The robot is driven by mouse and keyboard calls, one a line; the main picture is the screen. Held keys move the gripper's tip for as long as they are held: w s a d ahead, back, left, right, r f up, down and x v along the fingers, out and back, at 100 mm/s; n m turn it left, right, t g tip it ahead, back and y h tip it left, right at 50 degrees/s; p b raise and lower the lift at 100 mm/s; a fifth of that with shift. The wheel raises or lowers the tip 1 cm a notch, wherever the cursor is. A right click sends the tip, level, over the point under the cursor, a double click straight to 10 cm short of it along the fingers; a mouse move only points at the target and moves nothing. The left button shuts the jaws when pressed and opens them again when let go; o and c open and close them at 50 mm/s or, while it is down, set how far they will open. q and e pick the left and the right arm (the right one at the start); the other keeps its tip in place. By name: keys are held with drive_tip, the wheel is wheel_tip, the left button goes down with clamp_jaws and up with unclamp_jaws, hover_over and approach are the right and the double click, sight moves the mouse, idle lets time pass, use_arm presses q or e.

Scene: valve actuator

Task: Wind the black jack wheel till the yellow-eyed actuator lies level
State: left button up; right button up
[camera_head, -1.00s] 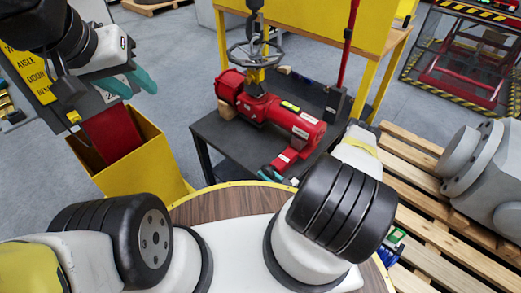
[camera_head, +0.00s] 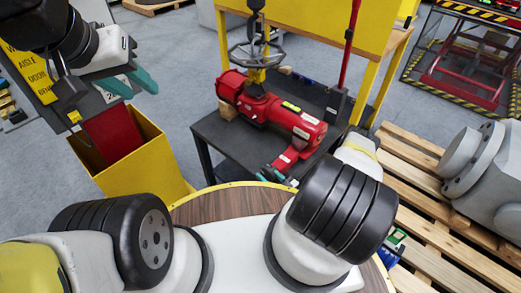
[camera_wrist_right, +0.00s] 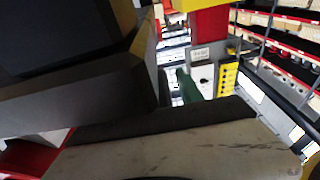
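The red actuator (camera_head: 278,113) lies on a dark table in the head view, a yellow piece at its top under a hanging hook (camera_head: 256,50). A grey spoked handwheel (camera_head: 243,55) surrounds that spot. I cannot clearly make out the black jack wheel. My left gripper (camera_head: 130,83) is open and empty, well left of the actuator. My right gripper (camera_head: 277,176) shows only as small teal fingertips at the table's front edge, by the actuator's near red end. Its grip is unclear.
A yellow bin (camera_head: 150,155) stands left of the dark table (camera_head: 215,135). A red upright bar (camera_head: 348,45) rises behind the actuator. Wooden pallets (camera_head: 430,215) carrying a grey flanged part (camera_head: 475,160) lie at the right. A round wooden-topped surface (camera_head: 230,205) is in front.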

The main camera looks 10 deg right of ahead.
drive_tip(key=v, duration=0.7)
drive_tip(key=shift+s+d, duration=0.2)
drive_tip(key=shift+s, duration=0.15)
